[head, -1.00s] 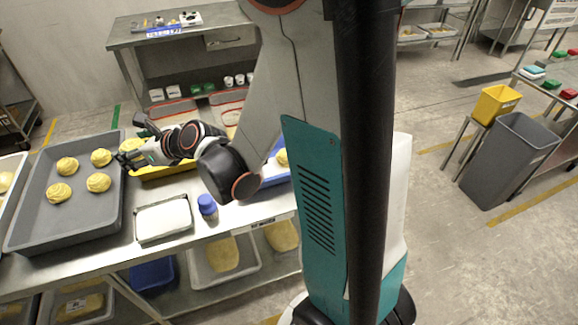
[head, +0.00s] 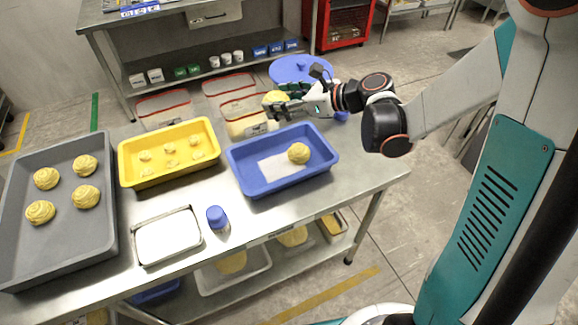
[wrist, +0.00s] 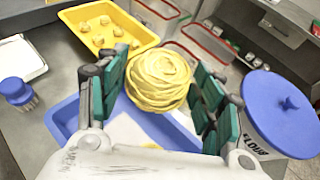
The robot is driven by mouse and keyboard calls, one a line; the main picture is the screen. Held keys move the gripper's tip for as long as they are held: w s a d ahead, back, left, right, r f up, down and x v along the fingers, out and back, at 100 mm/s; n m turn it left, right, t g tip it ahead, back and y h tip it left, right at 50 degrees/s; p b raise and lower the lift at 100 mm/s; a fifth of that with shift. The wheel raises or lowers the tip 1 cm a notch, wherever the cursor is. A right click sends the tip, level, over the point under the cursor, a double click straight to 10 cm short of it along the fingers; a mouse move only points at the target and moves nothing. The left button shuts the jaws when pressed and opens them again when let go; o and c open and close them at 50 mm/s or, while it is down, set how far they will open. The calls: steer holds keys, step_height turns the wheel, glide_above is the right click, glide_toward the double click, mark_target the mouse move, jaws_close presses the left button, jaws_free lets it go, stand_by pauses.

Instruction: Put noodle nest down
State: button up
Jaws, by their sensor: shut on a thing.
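A yellow noodle nest (wrist: 158,80) sits between the fingers of my gripper (wrist: 165,92) in the wrist view. In the head view my gripper (head: 285,104) is shut on this nest (head: 275,98), above the back edge of the blue tray. The blue tray (head: 240,166) holds one noodle nest (head: 299,153) and a pale sheet (head: 272,166). Several more nests (head: 86,196) lie in the grey tray (head: 60,250) at the left. A yellow tray (head: 165,177) holds several small yellow pieces.
A metal pan (head: 167,237) and a blue-capped brush (head: 217,220) stand at the table's front. A tub with a blue lid (wrist: 290,110) is close to the gripper's right. Red-rimmed containers (head: 165,108) are behind the yellow tray.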

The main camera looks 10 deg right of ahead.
mark_target(269, 172)
steer(key=s+a+r+n+g+y+b, duration=0.1)
steer(key=s+a+r+n+g+y, duration=0.15)
steer(key=s+a+n+g, duration=0.3)
steer(key=shift+n+g, duration=0.25)
steer(key=shift+g, duration=0.3)
steer(key=f+b, duration=0.2)
steer(key=f, duration=0.4)
steer(key=w+f+b, duration=0.1)
steer(key=f+b, duration=0.2)
steer(key=f, duration=0.4)
steer(key=f+b, duration=0.3)
steer(key=f, duration=0.4)
steer(key=shift+w+d+f, duration=0.25)
steer(key=shift+s+f, duration=0.1)
steer(key=shift+f, duration=0.45)
steer(key=o, duration=0.8)
steer(key=shift+o, duration=0.2)
